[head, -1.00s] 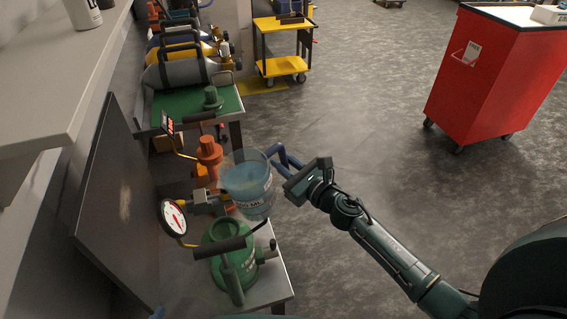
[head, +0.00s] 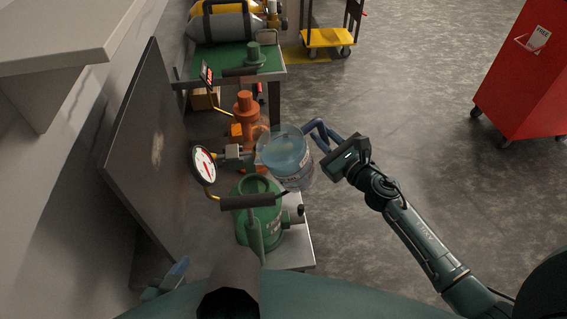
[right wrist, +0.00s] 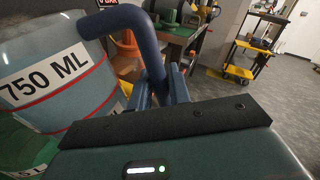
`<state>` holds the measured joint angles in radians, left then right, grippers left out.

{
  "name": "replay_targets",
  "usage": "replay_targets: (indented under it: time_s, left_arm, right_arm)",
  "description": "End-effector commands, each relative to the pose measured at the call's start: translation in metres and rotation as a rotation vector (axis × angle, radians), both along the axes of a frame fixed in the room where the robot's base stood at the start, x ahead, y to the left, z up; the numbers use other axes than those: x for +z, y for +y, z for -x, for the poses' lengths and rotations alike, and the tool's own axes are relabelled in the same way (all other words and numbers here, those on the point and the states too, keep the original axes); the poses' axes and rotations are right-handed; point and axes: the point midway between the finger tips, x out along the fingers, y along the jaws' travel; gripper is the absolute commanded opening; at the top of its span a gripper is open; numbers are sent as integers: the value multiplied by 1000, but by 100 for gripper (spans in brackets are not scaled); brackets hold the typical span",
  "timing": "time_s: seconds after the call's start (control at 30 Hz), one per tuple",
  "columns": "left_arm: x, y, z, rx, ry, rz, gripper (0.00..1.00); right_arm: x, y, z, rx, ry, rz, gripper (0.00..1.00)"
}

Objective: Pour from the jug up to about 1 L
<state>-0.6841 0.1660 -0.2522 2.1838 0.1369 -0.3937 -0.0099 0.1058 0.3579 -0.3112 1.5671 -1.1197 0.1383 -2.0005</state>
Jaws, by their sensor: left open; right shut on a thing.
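The clear jug (head: 290,160) holds blue liquid and has a blue handle (head: 318,130). In the right wrist view the jug (right wrist: 60,70) shows a 750 ML label and red lines. My right gripper (head: 335,150) is shut on the handle, which also shows in the right wrist view (right wrist: 140,35). The jug hangs near the green vessel (head: 258,215), above and right of it in the picture; its tilt is hard to judge. I see no stream of liquid.
A dial gauge (head: 204,166) and a dark bar (head: 247,202) stand close by the green vessel. An orange device (head: 246,112) is behind, before a green-topped table (head: 270,71). A dark panel (head: 140,140) bounds the left. Open floor (head: 420,110) lies to the right.

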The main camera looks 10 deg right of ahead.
Motion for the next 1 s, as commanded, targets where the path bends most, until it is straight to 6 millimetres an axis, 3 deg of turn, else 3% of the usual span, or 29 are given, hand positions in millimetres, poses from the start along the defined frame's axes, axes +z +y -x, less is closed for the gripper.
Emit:
replay_targets:
  time_s: [1.0]
  left_arm:
    - [4, -1, 1, -3, 6, -1, 63]
  right_arm:
    - [15, 0, 0, 0, -34, 57, 0]
